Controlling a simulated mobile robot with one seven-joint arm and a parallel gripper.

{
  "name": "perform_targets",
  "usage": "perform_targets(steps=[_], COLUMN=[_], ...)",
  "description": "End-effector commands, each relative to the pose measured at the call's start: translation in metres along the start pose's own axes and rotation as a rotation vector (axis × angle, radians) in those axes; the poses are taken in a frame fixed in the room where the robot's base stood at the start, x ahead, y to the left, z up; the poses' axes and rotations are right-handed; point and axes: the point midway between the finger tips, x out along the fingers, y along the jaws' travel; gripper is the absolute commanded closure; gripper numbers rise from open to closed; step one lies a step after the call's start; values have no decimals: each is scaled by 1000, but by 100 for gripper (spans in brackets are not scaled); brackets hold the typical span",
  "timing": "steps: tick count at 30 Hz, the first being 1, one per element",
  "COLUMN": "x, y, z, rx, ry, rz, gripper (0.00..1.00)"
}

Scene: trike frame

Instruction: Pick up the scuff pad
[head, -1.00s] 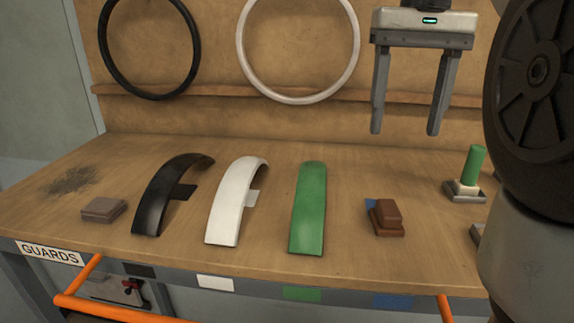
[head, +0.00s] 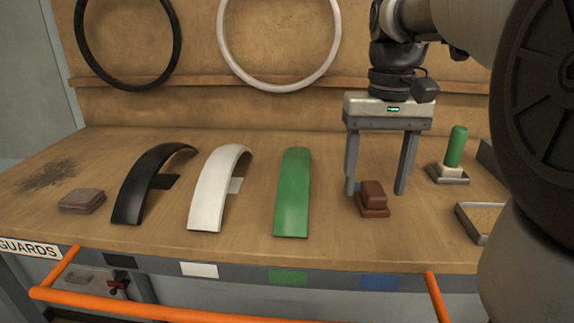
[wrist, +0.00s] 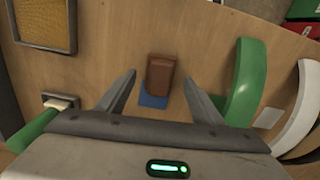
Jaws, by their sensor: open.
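The brown stepped block that looks like the scuff pad (head: 373,198) sits on the bench, right of the green guard. A smaller top part sits on a wider base, and a blue patch (wrist: 153,100) shows beside it. My gripper (head: 377,192) is open and empty, pointing down at the block. In the head view its fingers appear on either side of the block's top. In the wrist view the block (wrist: 161,72) lies between and just beyond the fingertips. I cannot tell their exact height above the bench, and no contact shows.
A green guard (head: 292,195), a white guard (head: 215,190) and a black guard (head: 140,190) stand to the left. A flat grey-brown block (head: 82,201) lies farther left. A green-handled tool (head: 456,147) and a tray (head: 464,218) are at right. An orange rail (head: 150,307) runs in front.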

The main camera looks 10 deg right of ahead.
Motion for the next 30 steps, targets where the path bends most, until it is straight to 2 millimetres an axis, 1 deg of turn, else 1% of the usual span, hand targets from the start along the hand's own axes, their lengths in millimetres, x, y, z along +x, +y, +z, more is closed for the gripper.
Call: perform_targets(steps=[1,4,6,12,14,18,20,21,27,30], x=[9,18,22,22,22,22,22,21,20,13], y=[0,0,0,0,0,0,0,0,0,0], z=[0,0,0,0,0,0,0,0,0,-1], rx=[0,0,0,0,0,0,0,0,0,0], ry=[-2,-1,0,1,1,1,1,1,1,3], rz=[0,0,0,0,0,0,0,0,0,0], gripper=[39,39,39,39,48,71,81,84,84,84])
